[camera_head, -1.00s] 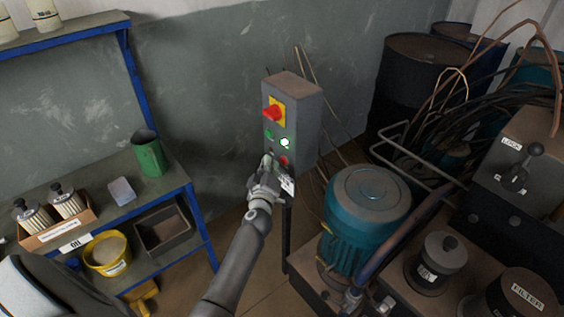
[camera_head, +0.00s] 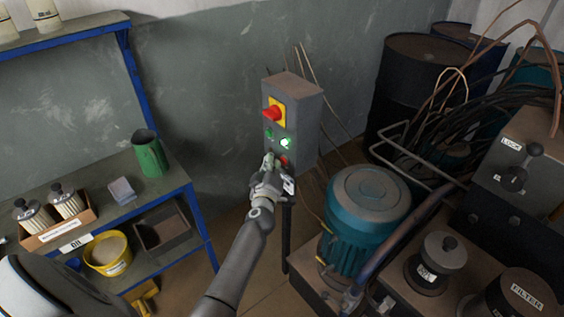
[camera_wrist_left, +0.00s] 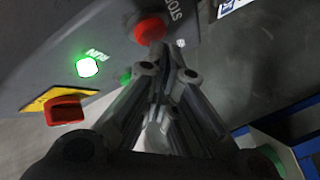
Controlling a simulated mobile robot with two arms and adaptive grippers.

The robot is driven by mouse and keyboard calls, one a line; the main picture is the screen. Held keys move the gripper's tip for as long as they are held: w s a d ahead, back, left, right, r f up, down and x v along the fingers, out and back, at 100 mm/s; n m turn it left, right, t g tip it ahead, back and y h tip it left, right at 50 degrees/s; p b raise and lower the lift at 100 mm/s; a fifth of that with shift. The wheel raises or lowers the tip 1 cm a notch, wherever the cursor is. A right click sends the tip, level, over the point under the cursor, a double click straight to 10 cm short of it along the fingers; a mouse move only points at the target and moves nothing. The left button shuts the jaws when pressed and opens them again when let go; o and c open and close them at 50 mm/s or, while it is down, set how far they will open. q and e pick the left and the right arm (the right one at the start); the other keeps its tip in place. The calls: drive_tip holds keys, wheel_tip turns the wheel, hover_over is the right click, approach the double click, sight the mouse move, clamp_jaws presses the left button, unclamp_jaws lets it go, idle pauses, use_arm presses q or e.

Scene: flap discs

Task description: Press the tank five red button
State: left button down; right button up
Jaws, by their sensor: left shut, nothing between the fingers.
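The grey control box (camera_head: 306,122) stands on a post against the wall. Its red button, labelled STOP, is low on the front face (camera_head: 285,160), partly hidden by my gripper. In the left wrist view the round red button (camera_wrist_left: 150,28) is at top centre. My left gripper (camera_head: 269,158) is shut and empty, its tips at the lower part of the box face. In the wrist view the fingertips (camera_wrist_left: 158,62) are just below the red button; I cannot tell whether they touch it. The green RUN light (camera_head: 286,142) is lit. My right gripper is not in view.
A red knob on a yellow plate (camera_head: 272,113) sits higher on the box, with a small green button (camera_head: 269,133) below it. A teal motor (camera_head: 368,210) stands close to the right. A blue-framed shelf (camera_head: 190,200) is at left.

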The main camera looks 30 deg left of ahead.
use_arm(q)
drive_tip(key=shift+w+d, duration=0.2)
drive_tip(key=shift+w, duration=0.25)
idle(0.6)
drive_tip(key=shift+s+a+p, duration=0.3)
drive_tip(key=shift+s+p, duration=0.2)
drive_tip(key=shift+s, duration=0.3)
drive_tip(key=s, duration=0.1)
drive_tip(key=s+a+p, duration=0.1)
drive_tip(key=s, duration=0.1)
drive_tip(key=s+a, duration=0.1)
drive_tip(key=shift+s+p, duration=0.35)
idle(0.8)
